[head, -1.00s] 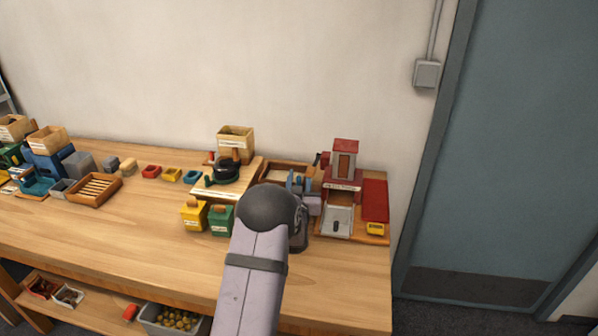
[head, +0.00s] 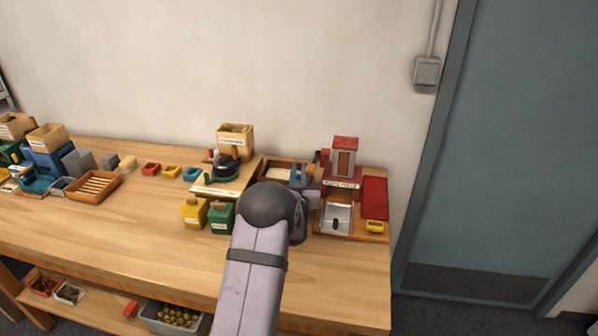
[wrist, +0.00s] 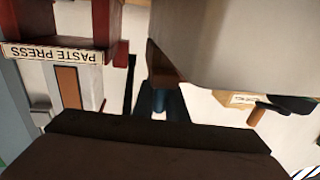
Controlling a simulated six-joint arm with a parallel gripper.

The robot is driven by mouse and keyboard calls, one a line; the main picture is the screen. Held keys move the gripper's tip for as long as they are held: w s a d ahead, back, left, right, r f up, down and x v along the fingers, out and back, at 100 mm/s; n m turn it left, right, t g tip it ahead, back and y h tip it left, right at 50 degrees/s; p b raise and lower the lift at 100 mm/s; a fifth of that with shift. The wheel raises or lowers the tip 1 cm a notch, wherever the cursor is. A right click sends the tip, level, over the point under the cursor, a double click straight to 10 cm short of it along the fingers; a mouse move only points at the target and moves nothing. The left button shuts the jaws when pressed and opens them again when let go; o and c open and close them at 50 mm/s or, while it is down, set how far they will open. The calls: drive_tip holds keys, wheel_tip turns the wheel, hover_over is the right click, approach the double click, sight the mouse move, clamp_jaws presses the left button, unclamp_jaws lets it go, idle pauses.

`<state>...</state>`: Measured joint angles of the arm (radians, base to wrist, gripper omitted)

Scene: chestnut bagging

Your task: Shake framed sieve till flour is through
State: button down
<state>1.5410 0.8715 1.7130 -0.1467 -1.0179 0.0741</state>
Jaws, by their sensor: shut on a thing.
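My gripper (head: 300,184) is at the right part of the bench, mostly hidden behind my own arm in the head view. A blue piece (head: 297,172) shows at its jaws; it also shows as a dark blue upright (wrist: 162,98) in the wrist view. A wooden-framed tray (head: 268,162) with a pale inside lies just behind and left of the gripper. My gripper is shut on the framed sieve, but the grip is largely hidden. A large pale grey surface (wrist: 235,40) fills the upper right of the wrist view. Flour on the mesh cannot be made out.
The red-and-grey paste press (head: 344,165) stands close to the right; its sign (wrist: 55,54) shows in the wrist view. Yellow (head: 193,214) and green (head: 220,216) boxes stand to the left. The front bench is clear.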

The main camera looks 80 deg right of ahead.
sight(297, 178)
drive_tip(key=shift+a+r+b, duration=0.1)
drive_tip(key=shift+a+b, duration=0.2)
drive_tip(key=shift+a, duration=0.9)
drive_tip(key=c, duration=1.8)
unclamp_jaws()
drive_tip(key=shift+o, duration=0.2)
drive_tip(key=shift+s+a, duration=0.1)
drive_tip(key=shift+a, duration=0.35)
drive_tip(key=s+a+b, duration=0.1)
drive_tip(key=a+b, duration=0.1)
drive_tip(key=a, duration=0.4)
drive_tip(key=shift+a, duration=0.15)
